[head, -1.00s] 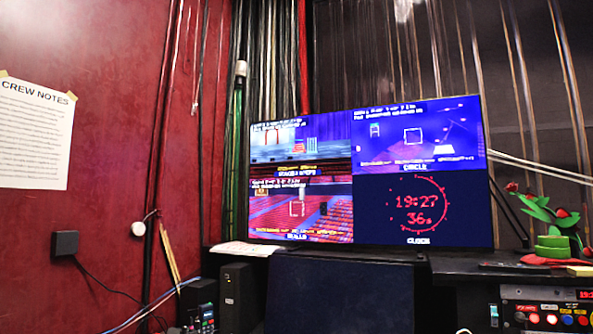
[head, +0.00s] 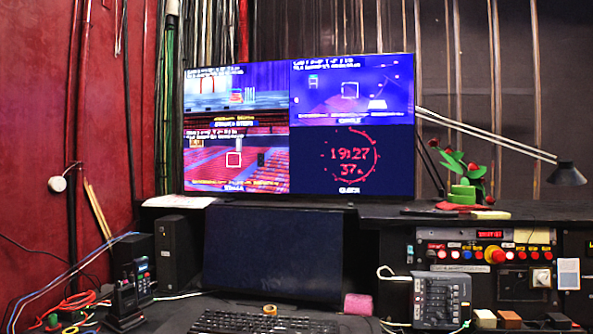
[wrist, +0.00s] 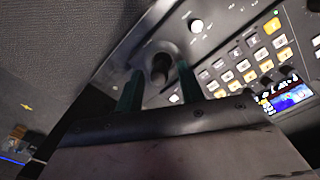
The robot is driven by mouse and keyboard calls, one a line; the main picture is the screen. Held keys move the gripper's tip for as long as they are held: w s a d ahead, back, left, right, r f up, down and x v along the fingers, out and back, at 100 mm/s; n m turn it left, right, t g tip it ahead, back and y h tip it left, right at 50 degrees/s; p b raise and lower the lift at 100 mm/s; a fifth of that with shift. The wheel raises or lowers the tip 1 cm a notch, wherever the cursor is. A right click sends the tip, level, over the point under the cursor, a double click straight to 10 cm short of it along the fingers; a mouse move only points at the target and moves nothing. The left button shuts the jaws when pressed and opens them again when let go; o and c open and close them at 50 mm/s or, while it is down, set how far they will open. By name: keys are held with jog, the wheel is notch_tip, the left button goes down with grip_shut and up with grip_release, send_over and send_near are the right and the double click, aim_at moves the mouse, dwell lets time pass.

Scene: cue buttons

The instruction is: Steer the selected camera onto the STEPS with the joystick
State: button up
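My gripper (wrist: 157,84) shows in the wrist view with two dark green fingers apart. Between or just beyond the fingertips is a dark round knob (wrist: 160,66), which looks like the joystick, on a grey sloping panel; I cannot tell whether the fingers touch it. In the head view, a monitor (head: 352,63) shows three camera pictures and a clock. The top-left picture (head: 212,98) shows a stage with a small reddish object and a blue upright one; its caption is blurred, so I cannot confirm the steps. The other pictures hold white square frames. My gripper is not visible in the head view.
Beside the knob, the panel has several lit keys (wrist: 264,52) and a small coloured screen (wrist: 288,99).

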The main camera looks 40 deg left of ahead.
jog(key=shift+r, duration=2.9)
jog(key=s+d+r, duration=0.1)
jog(key=s+r, duration=0.6)
jog(key=s, duration=0.6)
jog(key=s+d+r+t, duration=0.1)
jog(key=s+r, duration=0.7)
jog(key=s, duration=0.5)
jog(key=s+d+r, duration=0.1)
jog(key=s+r, duration=0.6)
jog(key=s, duration=0.6)
jog(key=shift+s+r+n, duration=0.2)
jog(key=shift+r+n, duration=0.1)
jog(key=shift+r, duration=0.05)
jog(key=shift+c, duration=0.4)
